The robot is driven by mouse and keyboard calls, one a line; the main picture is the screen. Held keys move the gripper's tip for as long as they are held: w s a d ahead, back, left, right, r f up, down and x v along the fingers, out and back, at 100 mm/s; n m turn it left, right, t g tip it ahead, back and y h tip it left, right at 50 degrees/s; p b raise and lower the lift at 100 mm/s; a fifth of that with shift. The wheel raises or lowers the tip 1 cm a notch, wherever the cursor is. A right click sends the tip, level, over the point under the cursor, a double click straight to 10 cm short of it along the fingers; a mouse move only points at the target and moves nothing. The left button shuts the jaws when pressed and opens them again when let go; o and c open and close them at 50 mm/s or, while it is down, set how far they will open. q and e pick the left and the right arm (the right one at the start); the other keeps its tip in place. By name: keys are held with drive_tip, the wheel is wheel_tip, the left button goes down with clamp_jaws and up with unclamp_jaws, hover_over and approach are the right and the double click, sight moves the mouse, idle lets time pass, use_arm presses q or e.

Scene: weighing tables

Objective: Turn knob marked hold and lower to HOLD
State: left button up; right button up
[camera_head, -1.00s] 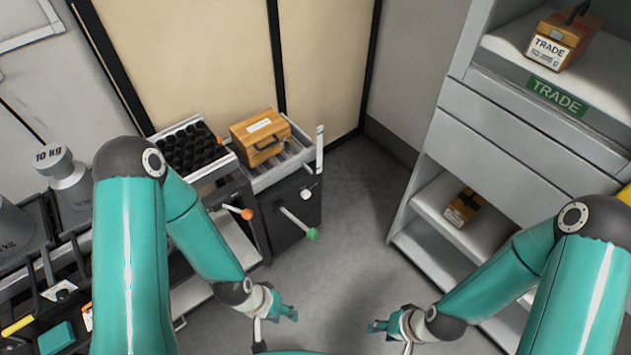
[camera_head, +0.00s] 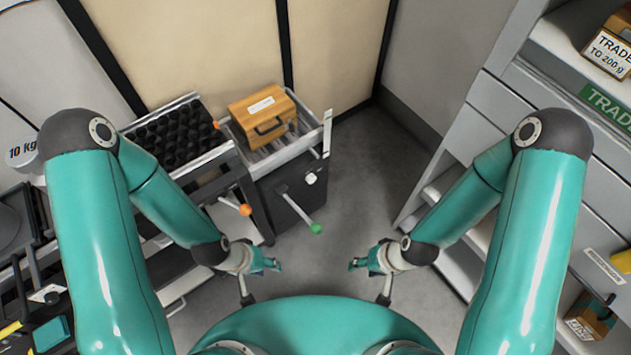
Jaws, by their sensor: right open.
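A small white knob (camera_head: 311,178) sits on the dark front of a cabinet (camera_head: 285,205) near the middle. Any marking on it is too small to read. A lever with a green ball end (camera_head: 316,228) sticks out below it. Another lever with an orange ball end (camera_head: 245,210) is on the unit to the left. My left gripper (camera_head: 275,264) is empty, in front of and below these levers; its finger gap is too small to judge. My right gripper (camera_head: 354,264) is open and empty, to the right of the green ball. Neither touches the knob or levers.
A wooden case (camera_head: 262,115) sits on the rollers atop the cabinet. A black rack of dark round pieces (camera_head: 172,137) is left of it. A grey shelf unit (camera_head: 500,110) stands on the right. Bare floor (camera_head: 365,165) lies between.

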drive_tip(key=shift+o, duration=0.6)
drive_tip(key=s+f+m+g+b, duration=0.3)
drive_tip(key=s+f+b, duration=0.1)
drive_tip(key=f+b, duration=0.3)
drive_tip(key=shift+x, duration=1.15)
drive_tip(key=a+f+m+g+y+b, duration=0.2)
drive_tip(key=a+f+m+y+b, duration=0.25)
drive_tip(key=f+b, duration=0.2)
drive_tip(key=m+t+y+b, duration=0.2)
drive_tip(key=m+t+b, duration=1.6)
drive_tip(key=m+t, duration=0.1)
approach(313, 181)
drive_tip(key=b+x, duration=0.4)
drive_tip(key=x, duration=0.4)
drive_tip(key=shift+r+b, duration=0.1)
drive_tip(key=shift+b, duration=0.3)
drive_tip(key=shift+w+a+r, duration=0.1)
drive_tip(key=shift+w+a, duration=0.25)
drive_tip(key=shift+w, duration=0.05)
